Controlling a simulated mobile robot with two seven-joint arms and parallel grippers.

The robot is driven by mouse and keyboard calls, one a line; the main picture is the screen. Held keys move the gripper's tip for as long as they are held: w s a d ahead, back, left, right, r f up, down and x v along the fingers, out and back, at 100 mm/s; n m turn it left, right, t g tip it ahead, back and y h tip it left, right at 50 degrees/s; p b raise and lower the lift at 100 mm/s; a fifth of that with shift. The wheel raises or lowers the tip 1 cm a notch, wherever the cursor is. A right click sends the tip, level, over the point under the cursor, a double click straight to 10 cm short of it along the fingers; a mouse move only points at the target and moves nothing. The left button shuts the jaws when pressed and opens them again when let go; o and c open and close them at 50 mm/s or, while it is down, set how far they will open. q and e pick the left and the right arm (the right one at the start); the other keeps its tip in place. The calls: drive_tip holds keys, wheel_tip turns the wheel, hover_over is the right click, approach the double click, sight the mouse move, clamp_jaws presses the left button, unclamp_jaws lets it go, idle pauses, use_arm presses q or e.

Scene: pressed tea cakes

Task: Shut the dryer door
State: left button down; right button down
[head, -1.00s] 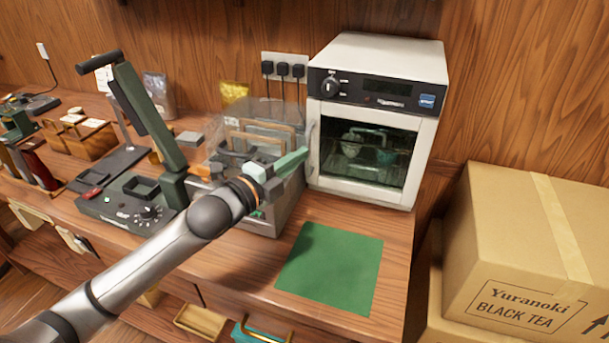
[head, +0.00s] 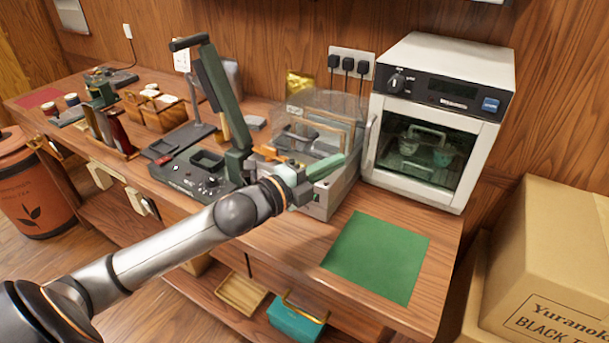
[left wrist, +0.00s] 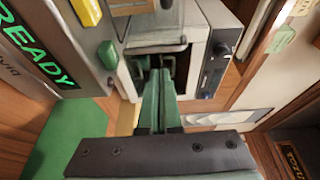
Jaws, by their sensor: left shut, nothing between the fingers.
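The white dryer (head: 440,120) stands at the right end of the counter, its control panel above a glass door (head: 420,155). The door looks flush with the dryer front, with a handle (head: 368,140) on its left edge; I see no clear gap. Cups show behind the glass. My left gripper (head: 338,163) is shut and empty, its green fingers pointing at the dryer, a little left of the handle and apart from it. In the left wrist view, the shut fingers (left wrist: 159,85) point toward the dryer (left wrist: 203,45). My right gripper is not in view.
A machine with a clear hood (head: 325,105) stands just left of the dryer, close to my gripper. A green mat (head: 377,255) lies bare in front. A dark green press (head: 222,95) stands further left. Cardboard boxes (head: 560,255) are at the right.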

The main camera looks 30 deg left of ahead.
use_arm(q)
drive_tip(key=shift+a+b+v, duration=0.1)
drive_tip(key=shift+a+v, duration=0.1)
drive_tip(key=shift+v, duration=0.75)
drive_tip(key=shift+a+b+v, duration=0.15)
drive_tip(key=shift+a+v, duration=0.05)
drive_tip(key=shift+v, duration=0.7)
drive_tip(key=shift+a+b+v, duration=0.1)
drive_tip(key=shift+a+v, duration=0.1)
drive_tip(key=shift+v, duration=0.75)
drive_tip(key=shift+w+r, duration=0.1)
drive_tip(key=shift+w, duration=0.1)
drive_tip(key=shift+s, duration=0.1)
